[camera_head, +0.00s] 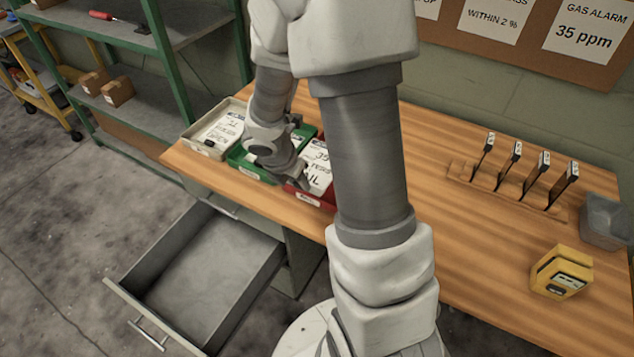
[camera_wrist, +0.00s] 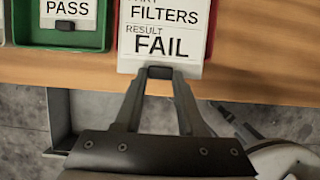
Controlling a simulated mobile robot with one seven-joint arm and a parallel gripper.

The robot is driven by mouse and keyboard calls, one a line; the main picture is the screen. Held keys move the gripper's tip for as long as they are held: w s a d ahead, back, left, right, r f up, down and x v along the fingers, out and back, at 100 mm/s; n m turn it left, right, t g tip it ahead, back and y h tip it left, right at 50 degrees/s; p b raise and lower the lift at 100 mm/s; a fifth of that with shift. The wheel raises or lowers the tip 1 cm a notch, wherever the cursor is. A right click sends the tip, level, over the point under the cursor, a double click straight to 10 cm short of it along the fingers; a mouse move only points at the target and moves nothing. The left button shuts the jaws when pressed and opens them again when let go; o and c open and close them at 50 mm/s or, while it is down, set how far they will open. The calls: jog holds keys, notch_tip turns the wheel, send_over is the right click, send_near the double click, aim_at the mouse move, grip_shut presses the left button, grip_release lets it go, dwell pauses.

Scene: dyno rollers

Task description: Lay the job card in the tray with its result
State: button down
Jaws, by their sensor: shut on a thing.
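My gripper (camera_wrist: 160,76) is shut on the dark tab at the lower edge of a white job card (camera_wrist: 160,28). The card reads FILTERS and RESULT FAIL. It lies over the red tray (camera_wrist: 211,32), whose wall shows beside its right edge. I cannot tell whether the card touches the tray floor. A beige tray (camera_head: 207,147) with a card stands farther left.
An open, empty drawer (camera_head: 205,268) juts out below the trays. On the right of the wooden bench stand a rack with several dark upright pieces (camera_head: 515,185), a yellow device (camera_head: 560,272) and a grey bin (camera_head: 606,220). Bare bench lies between the rack and my arm.

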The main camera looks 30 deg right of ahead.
jog(key=w+d+f, duration=0.1)
jog(key=d, duration=0.1)
jog(key=w+d+f, duration=0.1)
jog(key=d, duration=0.1)
jog(key=w+d+f, duration=0.1)
jog(key=d+f, duration=0.1)
jog(key=shift+d+f+b, duration=0.1)
jog(key=shift+b, duration=0.3)
notch_tip(320, 180, down, 4)
jog(key=b, duration=0.2)
jog(key=shift+f+b, duration=0.1)
jog(key=shift+b, duration=0.2)
jog(key=c, duration=0.9)
grip_release()
jog(key=shift+c, duration=0.2)
jog(key=o, duration=0.4)
jog(key=shift+o, duration=0.2)
